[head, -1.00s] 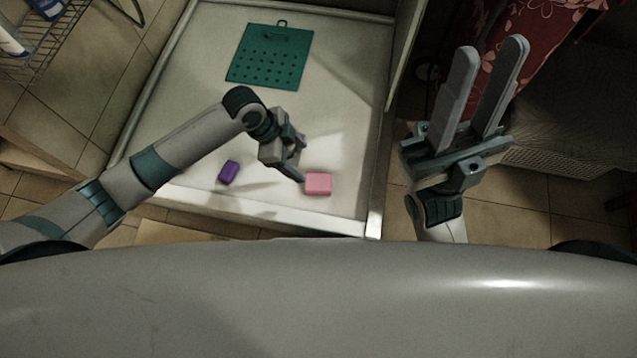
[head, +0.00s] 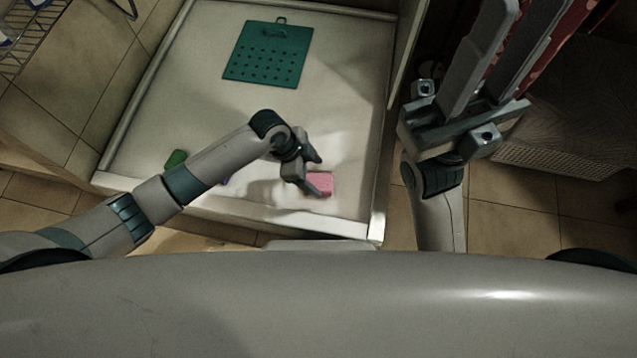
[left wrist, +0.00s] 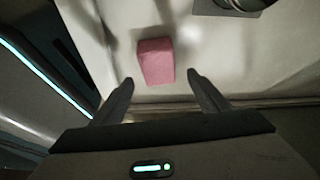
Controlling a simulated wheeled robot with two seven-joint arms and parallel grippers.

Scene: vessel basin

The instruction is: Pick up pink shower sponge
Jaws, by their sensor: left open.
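The pink shower sponge (head: 321,183) lies on the floor of the white basin near its front edge. It also shows in the left wrist view (left wrist: 156,61), just beyond my fingertips and between their lines. My left gripper (head: 314,178) is low over the sponge and covers part of it in the head view. In the left wrist view its fingers (left wrist: 160,80) are apart with nothing between them. My right gripper (head: 505,45) is raised at the right, with its two long fingers apart and nothing seen between them.
A teal perforated mat (head: 268,55) lies at the back of the white basin (head: 350,110). A green item (head: 176,159) and a mostly hidden purple item (head: 225,179) are by my left arm. A wire rack (head: 30,38) stands at the upper left. The basin's middle is clear.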

